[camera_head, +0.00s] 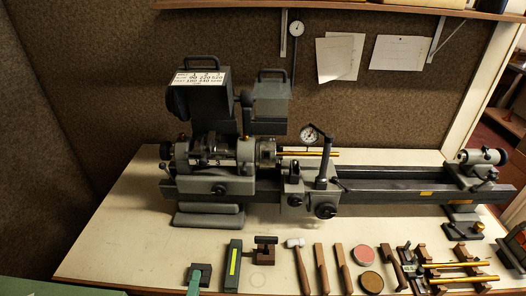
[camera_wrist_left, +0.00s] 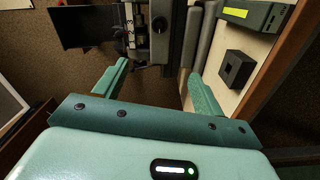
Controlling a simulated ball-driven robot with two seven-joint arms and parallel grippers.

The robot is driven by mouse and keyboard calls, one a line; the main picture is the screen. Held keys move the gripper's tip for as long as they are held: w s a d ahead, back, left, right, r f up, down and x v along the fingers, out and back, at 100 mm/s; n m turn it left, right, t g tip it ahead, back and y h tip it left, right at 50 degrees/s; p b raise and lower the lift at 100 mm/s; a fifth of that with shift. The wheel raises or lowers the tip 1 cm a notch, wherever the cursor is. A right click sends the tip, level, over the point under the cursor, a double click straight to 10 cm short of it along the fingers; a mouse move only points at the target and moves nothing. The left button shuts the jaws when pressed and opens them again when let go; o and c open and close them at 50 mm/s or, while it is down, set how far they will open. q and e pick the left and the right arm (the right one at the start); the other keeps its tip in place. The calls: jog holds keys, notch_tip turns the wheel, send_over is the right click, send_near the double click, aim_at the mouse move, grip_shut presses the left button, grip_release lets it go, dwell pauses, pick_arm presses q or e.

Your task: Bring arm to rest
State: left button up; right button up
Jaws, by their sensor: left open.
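My left gripper (camera_head: 194,283) shows at the bottom edge of the head view, where a green fingertip stands in front of a dark square block. In the left wrist view my left gripper (camera_wrist_left: 156,88) has its two green fingers wide apart, with nothing between them. The dark block (camera_wrist_left: 237,68), with a square hole, lies beyond the right finger and apart from it. My right gripper is in neither view.
A lathe (camera_head: 240,180) fills the middle of the pale bench (camera_head: 120,235). A box with a yellow strip (camera_head: 233,265), a mallet (camera_head: 298,262) and several small tools line the front edge. The bench's left part is clear.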

pick_arm(q)
jog(key=s+f+m+g+h+b, duration=0.1)
jog(key=s+f+m+g, duration=0.5)
jog(key=f, duration=0.6)
jog(key=s+f+m+g+h+b, duration=0.2)
jog(key=s+f+m, duration=0.4)
jog(key=f, duration=0.6)
jog(key=s+a+f+m+g+y+b, duration=0.1)
jog(key=s+a+f+m+g+b, duration=0.2)
jog(key=s+f, duration=0.8)
jog(key=s+a+f+m+g+y+b, duration=0.2)
jog(key=s+a+f+m+g+b, duration=0.2)
jog(key=s+f, duration=0.7)
jog(key=shift+s+a+f+g+y+b, duration=0.3)
jog(key=shift+s+a+f+g+b, duration=0.15)
jog(key=shift+a+g+b, duration=0.55)
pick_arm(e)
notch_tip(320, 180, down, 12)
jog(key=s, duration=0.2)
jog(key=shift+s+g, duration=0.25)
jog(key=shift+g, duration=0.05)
pick_arm(q)
jog(key=shift+w, duration=0.1)
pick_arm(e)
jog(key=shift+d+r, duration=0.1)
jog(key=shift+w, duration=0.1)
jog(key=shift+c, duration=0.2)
